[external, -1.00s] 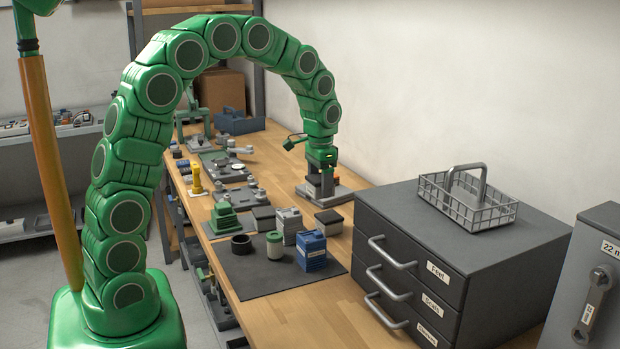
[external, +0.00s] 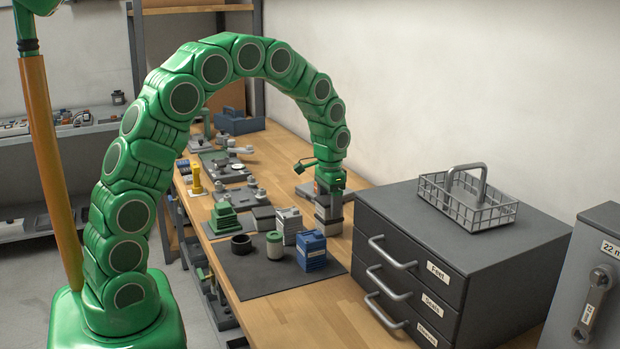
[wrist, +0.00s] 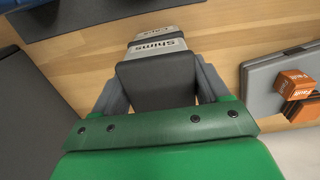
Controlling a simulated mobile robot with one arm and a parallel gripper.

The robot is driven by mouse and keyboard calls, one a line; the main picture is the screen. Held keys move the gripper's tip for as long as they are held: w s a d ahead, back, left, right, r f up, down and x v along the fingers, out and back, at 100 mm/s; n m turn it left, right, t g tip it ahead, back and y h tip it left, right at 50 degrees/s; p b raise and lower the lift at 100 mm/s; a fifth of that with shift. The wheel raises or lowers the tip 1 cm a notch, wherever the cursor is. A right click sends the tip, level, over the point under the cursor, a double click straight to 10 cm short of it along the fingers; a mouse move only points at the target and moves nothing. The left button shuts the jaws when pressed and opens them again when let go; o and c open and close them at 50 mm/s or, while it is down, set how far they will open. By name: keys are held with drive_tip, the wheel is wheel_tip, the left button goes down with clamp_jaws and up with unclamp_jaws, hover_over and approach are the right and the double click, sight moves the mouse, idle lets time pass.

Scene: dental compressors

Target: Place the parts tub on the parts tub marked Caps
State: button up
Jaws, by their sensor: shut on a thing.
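My gripper (wrist: 155,95) is shut on a dark grey parts tub (wrist: 155,78) with a light label reading "Shims". In the external view my gripper (external: 329,188) is low over the bench beside the drawer cabinet, with the held tub (external: 328,205) upright below it. The parts tub marked Caps (wrist: 153,31) shows just past the held tub, its label partly covered. It also shows in the external view (external: 328,228), directly under the held tub. I cannot tell whether the two tubs touch.
The grey drawer cabinet (external: 440,235) with a wire basket (external: 468,205) stands close on the right. A blue container (external: 312,252) sits on the dark mat (external: 255,275) in front. A grey plate (wrist: 265,85) with orange "Fault" blocks (wrist: 296,86) lies beside the gripper.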

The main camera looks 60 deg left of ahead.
sight(329, 199)
drive_tip(key=o, duration=1.2)
drive_tip(key=shift+o, duration=0.2)
wheel_tip(329, 199, up, 12)
drive_tip(key=s+d+r, duration=0.4)
drive_tip(key=s+d, duration=0.2)
drive_tip(key=s, duration=0.3)
drive_tip(key=s+d, duration=0.3)
drive_tip(key=s, duration=0.8)
drive_tip(key=s+d+f+g, duration=0.1)
drive_tip(key=s+d, duration=0.3)
drive_tip(key=s, duration=0.6)
drive_tip(key=s+d, duration=0.3)
drive_tip(key=s, duration=0.8)
drive_tip(key=shift+s+d+f+g, duration=0.25)
drive_tip(key=shift+s+g, duration=0.1)
drive_tip(key=shift+g, duration=0.05)
